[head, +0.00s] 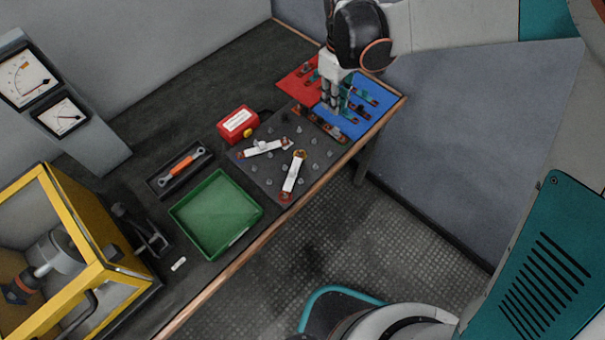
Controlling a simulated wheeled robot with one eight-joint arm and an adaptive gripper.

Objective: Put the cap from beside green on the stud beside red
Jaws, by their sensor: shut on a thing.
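My gripper (333,99) points down over the seam between a red panel (288,82) and a blue panel (380,108) at the far end of the bench. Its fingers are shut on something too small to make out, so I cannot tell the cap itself. Small green and orange-brown pieces lie on both panels; single studs there are hard to tell apart, and the fingers hide some. In front, a dark board (250,166) carries several grey studs and two white bars (264,148) (293,174) with orange-brown ends. A green tray (258,214) stands left of it.
A red box (238,124) with a white label stands behind the dark board. An orange-handled tool (181,163) lies in a black holder. A yellow-framed cage (92,232) and gauges (25,75) stand at left. The bench's wooden edge (225,276) borders open floor.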

